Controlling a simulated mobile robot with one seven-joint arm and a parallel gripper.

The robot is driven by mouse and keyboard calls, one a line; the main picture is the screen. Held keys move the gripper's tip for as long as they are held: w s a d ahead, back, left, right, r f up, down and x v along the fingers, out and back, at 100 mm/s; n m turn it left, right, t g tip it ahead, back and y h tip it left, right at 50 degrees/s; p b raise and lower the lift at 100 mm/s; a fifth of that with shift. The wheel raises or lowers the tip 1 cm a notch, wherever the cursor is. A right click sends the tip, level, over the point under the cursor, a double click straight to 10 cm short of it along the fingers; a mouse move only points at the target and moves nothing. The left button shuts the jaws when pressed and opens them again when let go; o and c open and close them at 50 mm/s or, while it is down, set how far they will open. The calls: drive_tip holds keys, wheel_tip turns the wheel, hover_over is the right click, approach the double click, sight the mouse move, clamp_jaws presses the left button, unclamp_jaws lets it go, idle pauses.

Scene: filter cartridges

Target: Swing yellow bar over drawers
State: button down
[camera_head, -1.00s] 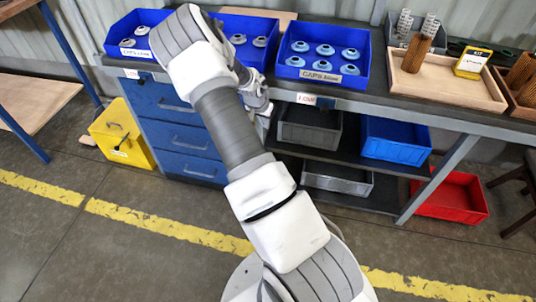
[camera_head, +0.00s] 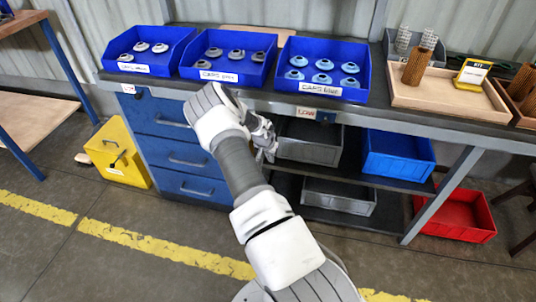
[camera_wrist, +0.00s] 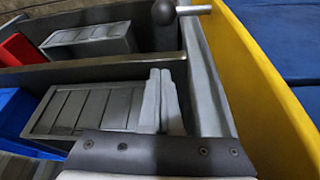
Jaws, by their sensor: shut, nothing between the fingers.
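The yellow bar (camera_wrist: 262,85) runs down the right side of the wrist view, with blue drawer fronts (camera_wrist: 290,40) beyond it. A short metal rod with a dark ball knob (camera_wrist: 164,12) meets the bar near the top of that view. My gripper (camera_wrist: 163,78) is shut and empty, left of the bar and apart from it and the knob. In the head view the blue drawers (camera_head: 170,160) stand under the bench's left end. My gripper (camera_head: 268,150) is at their right, below the bench edge. I cannot make out the bar there; my arm covers that area.
Blue cap trays (camera_head: 322,92), a wooden tray (camera_head: 445,97) and a yellow sign (camera_head: 472,75) stand on the bench. A yellow box (camera_head: 118,155) stands left of the drawers.

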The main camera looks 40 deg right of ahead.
drive_tip(key=shift+s+a+f+b, duration=0.25)
drive_tip(key=shift+a+f, duration=0.15)
drive_tip(key=shift+f, duration=0.35)
drive_tip(key=shift+s+a+f+b, duration=0.25)
drive_tip(key=shift+a+f, duration=0.1)
drive_tip(key=shift+f, duration=0.45)
drive_tip(key=shift+s+a+f+b, duration=0.15)
drive_tip(key=shift+a+f+b, duration=0.2)
drive_tip(key=shift+f, duration=0.4)
